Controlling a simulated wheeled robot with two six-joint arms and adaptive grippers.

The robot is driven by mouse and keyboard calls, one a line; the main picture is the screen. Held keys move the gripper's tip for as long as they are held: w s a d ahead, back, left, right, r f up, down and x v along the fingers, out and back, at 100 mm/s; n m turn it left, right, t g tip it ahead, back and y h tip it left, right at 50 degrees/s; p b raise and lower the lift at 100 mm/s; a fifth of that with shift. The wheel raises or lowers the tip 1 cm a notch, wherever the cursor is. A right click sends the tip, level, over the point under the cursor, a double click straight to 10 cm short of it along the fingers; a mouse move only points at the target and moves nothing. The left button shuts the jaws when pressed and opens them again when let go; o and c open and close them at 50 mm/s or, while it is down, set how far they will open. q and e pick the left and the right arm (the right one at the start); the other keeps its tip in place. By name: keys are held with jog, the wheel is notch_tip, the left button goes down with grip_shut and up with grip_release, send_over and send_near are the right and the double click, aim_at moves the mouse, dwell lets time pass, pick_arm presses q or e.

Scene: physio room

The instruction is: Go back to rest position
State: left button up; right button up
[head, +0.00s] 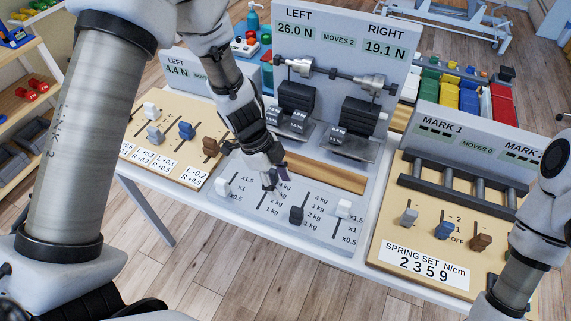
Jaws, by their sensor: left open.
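My left gripper (270,183) is open and empty, pointing down over the middle panel (322,216). It hangs near the upper left slider slots and hides part of them. I cannot tell whether its fingertips touch a slider. My left arm comes in from the left and arches over the table. My right arm shows at the right edge, and its gripper is out of view. The middle display board (345,30) reads LEFT 26.0 N, RIGHT 19.1 N and MOVES 2.
The white table (345,262) carries a left panel (180,112) with white, blue and brown sliders. Shelves (45,60) stand at the left. Bare wooden floor lies in front.

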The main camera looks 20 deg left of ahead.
pick_arm(q)
jog(key=s+d+f+n+g+h+b, duration=0.25)
jog(key=s+f+n+b, duration=0.35)
jog(key=s+f+n, duration=0.95)
jog(key=s+a+f+n+t+y, duration=0.2)
jog(key=s+a+f+n+y, duration=0.1)
jog(key=s+a+f+y, duration=0.2)
jog(key=a+f+y, duration=0.2)
jog(key=a, duration=0.2)
jog(key=shift+a+f+t, duration=0.2)
jog(key=shift+f+t, duration=0.15)
jog(key=shift+f, duration=0.05)
jog(key=shift+s, duration=0.1)
dwell(1.4)
